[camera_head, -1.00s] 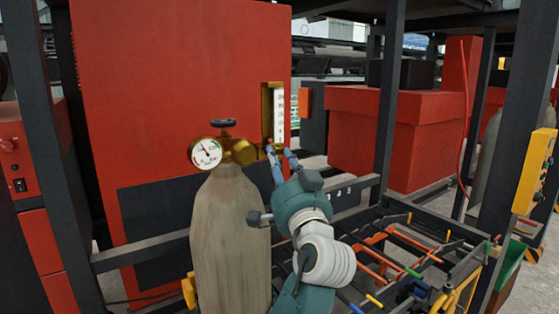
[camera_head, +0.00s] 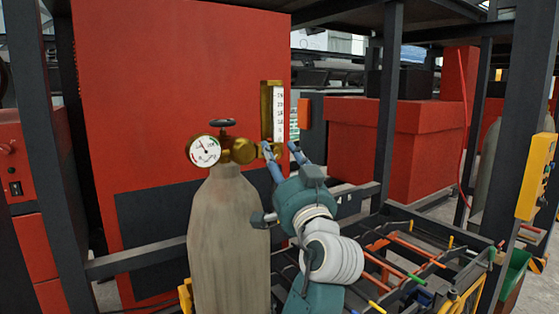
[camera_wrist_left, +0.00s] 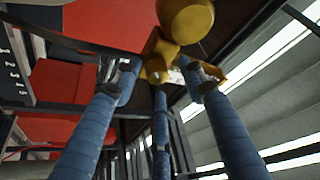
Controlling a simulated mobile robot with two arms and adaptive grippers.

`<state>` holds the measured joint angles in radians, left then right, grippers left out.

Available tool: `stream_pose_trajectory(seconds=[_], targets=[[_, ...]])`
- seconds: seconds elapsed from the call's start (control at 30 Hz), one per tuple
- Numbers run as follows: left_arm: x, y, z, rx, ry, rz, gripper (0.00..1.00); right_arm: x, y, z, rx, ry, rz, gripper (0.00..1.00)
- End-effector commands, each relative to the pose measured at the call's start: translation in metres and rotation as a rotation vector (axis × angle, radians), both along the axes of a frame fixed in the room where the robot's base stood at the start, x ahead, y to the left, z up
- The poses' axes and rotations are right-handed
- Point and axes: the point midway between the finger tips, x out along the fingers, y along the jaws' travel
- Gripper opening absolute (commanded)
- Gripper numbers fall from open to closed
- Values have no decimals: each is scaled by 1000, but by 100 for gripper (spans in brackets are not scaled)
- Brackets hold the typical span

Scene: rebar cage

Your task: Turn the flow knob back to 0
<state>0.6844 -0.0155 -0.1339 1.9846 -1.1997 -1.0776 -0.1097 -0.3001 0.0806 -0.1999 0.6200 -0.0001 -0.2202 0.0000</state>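A grey gas cylinder (camera_head: 228,235) stands upright with a brass regulator (camera_head: 243,151), a dark top handle (camera_head: 222,122) and a round white pressure gauge (camera_head: 204,151). A flowmeter (camera_head: 278,112) with a white scale rises on the regulator's right. The flow knob cannot be made out clearly in the head view; my fingers cover the area at the flowmeter's foot. My left gripper (camera_head: 281,148) is there, its fingers spread apart. In the left wrist view, its blue fingers (camera_wrist_left: 160,78) are open around small brass parts (camera_wrist_left: 157,58) below the round brass body (camera_wrist_left: 187,18). Contact cannot be told.
A large red cabinet (camera_head: 180,80) stands behind the cylinder. Dark steel posts (camera_head: 388,100) and rails frame the space. A rack with coloured bars (camera_head: 400,262) lies at lower right. Red boxes (camera_head: 390,135) stand behind it, and a yellow control box (camera_head: 535,176) hangs at far right.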

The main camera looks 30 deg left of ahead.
Motion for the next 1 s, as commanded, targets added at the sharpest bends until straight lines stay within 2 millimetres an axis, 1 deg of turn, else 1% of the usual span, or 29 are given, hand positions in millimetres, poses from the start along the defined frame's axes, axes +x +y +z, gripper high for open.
stream_pose_trajectory(seconds=[0.17, 0.27, 0.6, 0.7, 1.0], targets=[[0, 0, -2, -1, 3, 0, 41, 1, -1, 0, -1, -1, 1, 71], [-2, -5, -4, -1, 4, -1, 41, 1, -1, 0, -1, -1, 1, 71], [-34, -44, -22, -3, 4, -3, 41, 0, 0, 0, 0, 0, 0, 71], [-40, -52, -25, -1, 3, -1, 41, 0, 0, 0, 0, 0, 0, 71], [-44, -56, -26, 0, 2, 0, 41, 0, 1, 0, 1, 0, 0, 71]])
